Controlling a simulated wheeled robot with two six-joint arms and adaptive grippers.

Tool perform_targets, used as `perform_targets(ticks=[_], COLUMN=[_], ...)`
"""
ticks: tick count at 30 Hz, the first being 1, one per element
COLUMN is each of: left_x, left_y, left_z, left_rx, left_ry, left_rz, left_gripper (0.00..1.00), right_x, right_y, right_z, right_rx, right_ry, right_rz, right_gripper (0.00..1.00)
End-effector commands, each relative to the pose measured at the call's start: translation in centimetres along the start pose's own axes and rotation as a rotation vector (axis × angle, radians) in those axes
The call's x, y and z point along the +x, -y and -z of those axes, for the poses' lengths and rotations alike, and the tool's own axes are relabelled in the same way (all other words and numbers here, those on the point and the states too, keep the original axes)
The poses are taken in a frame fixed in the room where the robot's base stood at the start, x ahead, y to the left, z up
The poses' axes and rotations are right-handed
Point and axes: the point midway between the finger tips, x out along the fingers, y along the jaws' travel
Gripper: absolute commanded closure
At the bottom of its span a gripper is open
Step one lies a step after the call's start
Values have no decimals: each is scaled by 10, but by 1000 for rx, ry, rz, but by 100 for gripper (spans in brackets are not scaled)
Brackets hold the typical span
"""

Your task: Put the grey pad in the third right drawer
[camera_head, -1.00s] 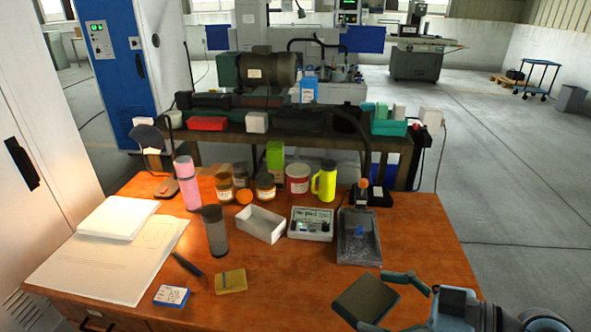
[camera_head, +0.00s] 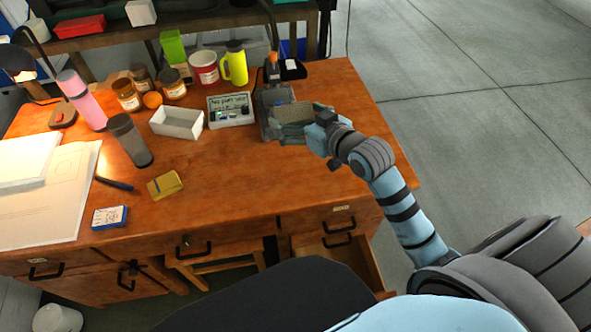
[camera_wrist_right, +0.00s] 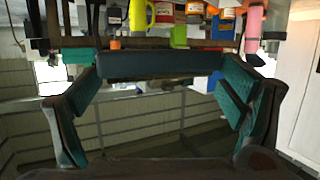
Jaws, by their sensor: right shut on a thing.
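The grey pad (camera_head: 293,113) is held by my right gripper (camera_head: 302,128) over the right part of the desk, in front of and partly over the grey tray-like device. In the right wrist view the pad shows as a dark slab (camera_wrist_right: 160,64) between the two teal fingers, which are closed against its ends. On the desk's right side, drawer fronts with black handles are stacked. Below them a drawer (camera_head: 373,268) stands pulled out, its inside partly hidden by my own body. I cannot count its place in the stack for certain. My left gripper is not in view.
The orange-brown desk (camera_head: 235,185) holds a white open box (camera_head: 177,123), a meter (camera_head: 230,111), a yellow bottle (camera_head: 234,65), a dark tumbler (camera_head: 130,140) and a yellowish pad (camera_head: 165,185). A stool (camera_head: 215,262) stands under the desk. The floor to the right is clear.

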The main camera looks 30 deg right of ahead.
Motion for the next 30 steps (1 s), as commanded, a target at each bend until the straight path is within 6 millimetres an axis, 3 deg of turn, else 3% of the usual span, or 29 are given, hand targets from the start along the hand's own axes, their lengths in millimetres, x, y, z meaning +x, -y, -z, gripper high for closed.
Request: perform_targets(ticks=[12,14,22,30], left_x=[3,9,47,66], left_y=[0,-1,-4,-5], left_z=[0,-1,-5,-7], left_rx=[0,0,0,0], left_ry=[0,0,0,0], left_rz=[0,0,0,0], left_gripper=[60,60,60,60], right_x=[2,6,37,52], right_y=[-4,-3,-3,-3], right_z=[-12,-26,-126,-172], right_rx=[10,11,12,9], right_ry=[-1,1,2,-1], right_rz=[-30,-29,-30,-29], right_gripper=[48,48,48,48])
